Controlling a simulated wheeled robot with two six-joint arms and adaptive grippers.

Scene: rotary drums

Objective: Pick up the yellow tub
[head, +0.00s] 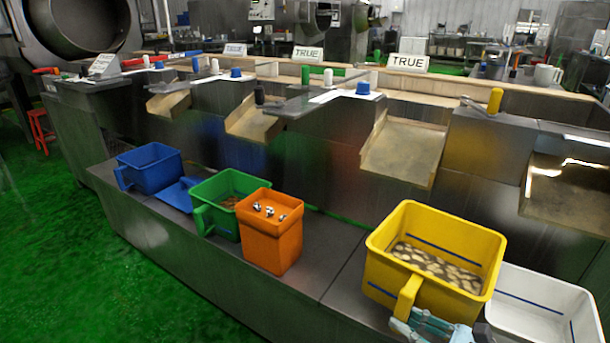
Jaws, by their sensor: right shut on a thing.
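The yellow tub (388,262) is at the lower right, upright, with pale rounded pieces inside and a dark blue line around its inner wall. Its yellow handle (408,296) sticks out toward me at the front. My right gripper (420,322) is at the bottom edge, shut on the lower part of this handle; its fingertips are partly hidden. Whether the tub's base touches the steel ledge is hard to tell. My left gripper is not in view.
A white tub (530,312) stands close against the yellow tub's right side. On the steel ledge (330,250) to the left are an orange bin (272,245), a green tub (222,190) and a blue tub (150,168). Sloped chutes (402,155) overhang the ledge behind.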

